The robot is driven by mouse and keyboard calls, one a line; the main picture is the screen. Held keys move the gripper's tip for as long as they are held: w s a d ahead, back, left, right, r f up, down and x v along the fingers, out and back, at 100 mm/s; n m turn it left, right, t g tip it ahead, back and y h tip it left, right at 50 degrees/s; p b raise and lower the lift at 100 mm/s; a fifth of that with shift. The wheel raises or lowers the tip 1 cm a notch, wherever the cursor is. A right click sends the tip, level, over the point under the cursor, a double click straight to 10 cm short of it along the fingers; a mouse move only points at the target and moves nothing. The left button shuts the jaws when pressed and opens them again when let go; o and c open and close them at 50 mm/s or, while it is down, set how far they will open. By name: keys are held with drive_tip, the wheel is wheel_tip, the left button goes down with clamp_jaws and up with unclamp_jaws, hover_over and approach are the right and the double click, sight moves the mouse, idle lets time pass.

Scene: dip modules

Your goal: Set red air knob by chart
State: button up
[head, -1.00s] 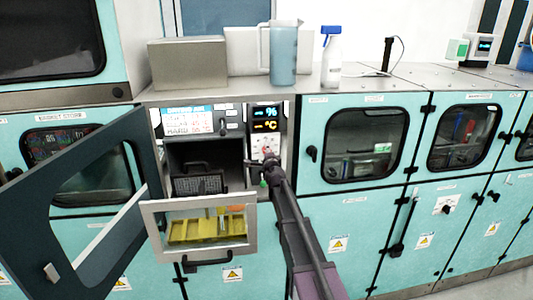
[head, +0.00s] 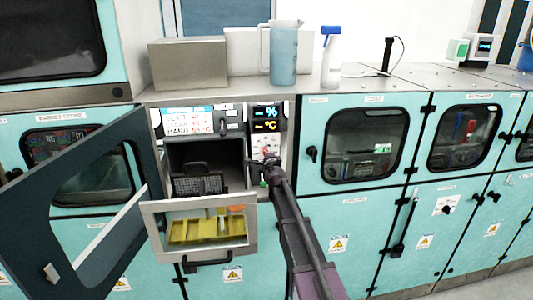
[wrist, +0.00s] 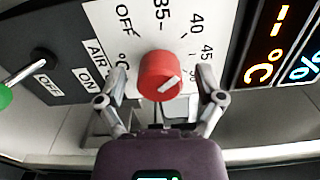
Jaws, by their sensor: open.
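The red air knob (wrist: 161,76) is in the wrist view on a white dial plate (wrist: 107,22) marked OFF, 35, 40, 45 and °C. Its pale pointer mark is toward the lower right. My gripper (wrist: 162,88) is open, with one finger on each side of the knob; I cannot tell whether they touch it. In the head view my gripper (head: 264,165) is in front of the control panel and hides most of the knob. The chart (head: 188,119) is a white sheet with a line reading HARD, on the panel to the left; its smaller text is unreadable.
An AIR switch (wrist: 30,70) with a green-tipped lever and ON/OFF labels is left of the dial. Orange and blue displays (head: 266,119) sit above the knob.

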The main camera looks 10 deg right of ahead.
drive_tip(key=shift+s, duration=0.1)
drive_tip(key=s, duration=1.2)
drive_tip(key=shift+w, duration=0.1)
idle(0.3)
